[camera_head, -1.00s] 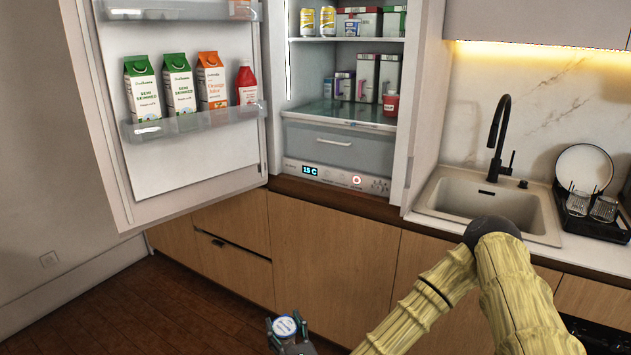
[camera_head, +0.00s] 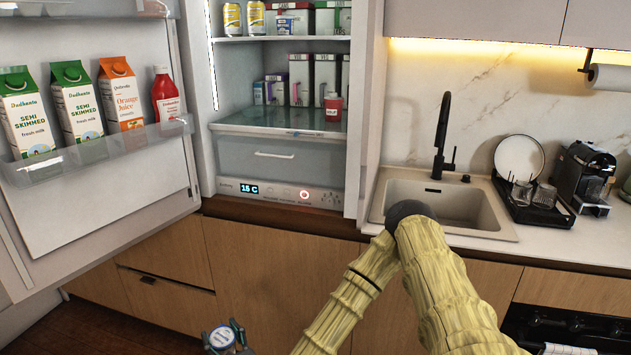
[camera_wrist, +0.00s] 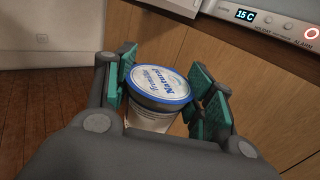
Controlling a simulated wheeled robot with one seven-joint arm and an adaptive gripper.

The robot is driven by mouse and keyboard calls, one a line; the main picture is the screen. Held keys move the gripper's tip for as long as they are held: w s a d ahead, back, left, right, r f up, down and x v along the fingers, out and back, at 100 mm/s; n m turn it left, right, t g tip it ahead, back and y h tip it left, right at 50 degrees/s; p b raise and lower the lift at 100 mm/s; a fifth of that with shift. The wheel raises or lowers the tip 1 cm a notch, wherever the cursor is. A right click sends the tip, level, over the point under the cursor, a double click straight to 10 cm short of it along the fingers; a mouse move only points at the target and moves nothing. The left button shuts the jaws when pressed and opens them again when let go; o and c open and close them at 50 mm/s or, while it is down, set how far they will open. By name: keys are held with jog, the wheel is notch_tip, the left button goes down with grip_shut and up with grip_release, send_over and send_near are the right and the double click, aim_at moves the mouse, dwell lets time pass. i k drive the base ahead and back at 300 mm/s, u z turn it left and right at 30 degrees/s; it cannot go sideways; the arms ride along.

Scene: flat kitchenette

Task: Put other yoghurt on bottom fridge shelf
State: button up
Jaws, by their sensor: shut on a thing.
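My gripper (camera_head: 226,338) is shut on a yoghurt (camera_head: 221,338), a white tub with a blue-rimmed lid, low in front of the wooden cabinets. In the wrist view the yoghurt (camera_wrist: 157,98) sits upright, slightly tilted, between the teal finger pads. The fridge stands open. Its bottom shelf (camera_head: 255,126) is glass, above a clear drawer. A small red tub (camera_head: 333,108) stands at the right front of that shelf, with several cartons (camera_head: 300,82) behind and beside it. The yoghurt is well below and left of the shelf.
The open fridge door (camera_head: 110,190) holds milk cartons (camera_head: 76,100), a juice carton and a red bottle, and fills the left side. The shelf's front left is bare. A sink (camera_head: 445,205) and dish rack (camera_head: 540,205) lie to the right.

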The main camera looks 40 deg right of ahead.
aim_at(294, 120)
jog(key=z, duration=0.5)
jog(key=i, duration=0.55)
jog(key=z, duration=0.65)
